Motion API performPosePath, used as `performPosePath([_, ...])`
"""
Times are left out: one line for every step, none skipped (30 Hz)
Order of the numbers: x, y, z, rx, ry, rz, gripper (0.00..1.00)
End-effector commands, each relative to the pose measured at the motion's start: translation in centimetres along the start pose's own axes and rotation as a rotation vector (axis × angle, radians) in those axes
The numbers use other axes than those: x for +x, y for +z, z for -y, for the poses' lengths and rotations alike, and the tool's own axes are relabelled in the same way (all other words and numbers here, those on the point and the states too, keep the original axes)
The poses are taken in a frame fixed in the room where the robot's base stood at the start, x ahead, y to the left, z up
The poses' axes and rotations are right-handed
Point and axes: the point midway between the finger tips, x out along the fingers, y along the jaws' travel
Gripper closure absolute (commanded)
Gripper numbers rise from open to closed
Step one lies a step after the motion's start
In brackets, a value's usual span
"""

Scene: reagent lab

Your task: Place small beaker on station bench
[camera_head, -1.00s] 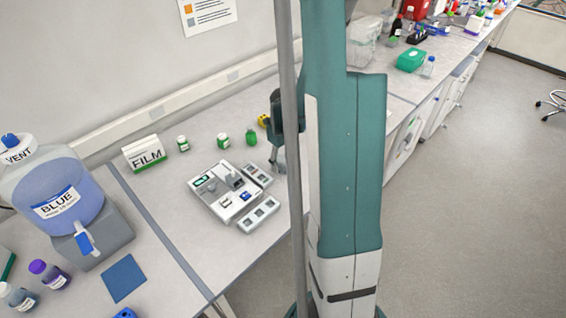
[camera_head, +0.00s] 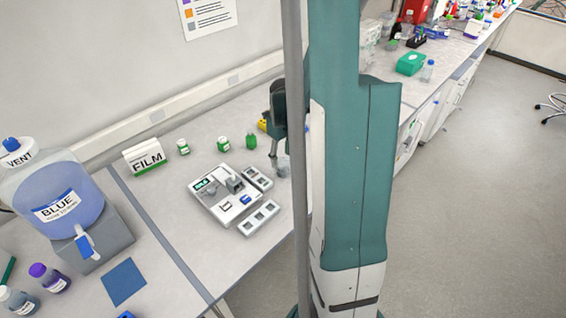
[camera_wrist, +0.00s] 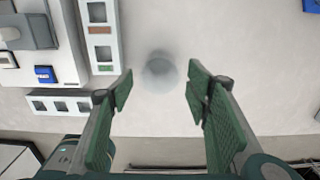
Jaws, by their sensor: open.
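The small beaker (camera_wrist: 159,72) is a clear, faint round glass standing on the pale bench top (camera_wrist: 235,60) in the wrist view. My gripper (camera_wrist: 160,88) is open, its two green-padded fingers spread apart with the beaker beyond and between their tips; the pads look clear of the glass. In the head view the beaker (camera_head: 284,167) shows dimly on the bench just right of the grey slotted device. There my gripper (camera_head: 274,152) is over the bench beside it, partly hidden by my column.
A grey and white device (camera_head: 225,195) with slotted side blocks (camera_head: 259,217) stands close to the left of the beaker. Green-capped bottles (camera_head: 223,144), a FILM box (camera_head: 145,157) and a yellow item (camera_head: 262,125) stand behind. The bench edge is in front.

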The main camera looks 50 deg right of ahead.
Motion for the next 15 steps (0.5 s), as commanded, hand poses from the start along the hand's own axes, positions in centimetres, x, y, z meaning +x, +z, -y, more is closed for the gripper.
performPosePath([-0.7,0.0,0.0,0.0,0.0,0.0,0.52])
performPosePath([-1.0,0.0,0.0,0.0,0.0,0.0,0.52])
performPosePath([-1.5,-0.1,0.0,0.0,0.0,0.0,0.52])
performPosePath([-1.9,-0.1,-0.1,0.0,0.0,0.0,0.52])
performPosePath([-2.2,-0.1,0.0,0.0,0.0,0.0,0.52])
performPosePath([-2.8,0.0,0.0,0.0,0.0,0.0,0.52])
performPosePath([-3.1,0.0,0.0,0.0,0.0,0.0,0.52])
performPosePath([-3.5,-0.1,0.0,0.0,0.0,0.0,0.52])
performPosePath([-4.0,-0.1,-0.1,0.0,0.0,0.0,0.52])
performPosePath([-4.3,0.0,0.0,0.0,0.0,0.0,0.52])
performPosePath([-4.7,0.0,0.0,0.0,0.0,0.0,0.52])
performPosePath([-5.1,0.0,0.0,0.0,0.0,0.0,0.52])
performPosePath([-5.4,-0.1,0.0,0.0,0.0,0.0,0.52])
performPosePath([-5.7,0.0,0.0,0.0,0.0,0.0,0.52])
performPosePath([-6.1,0.0,0.0,0.0,0.0,0.0,0.52])
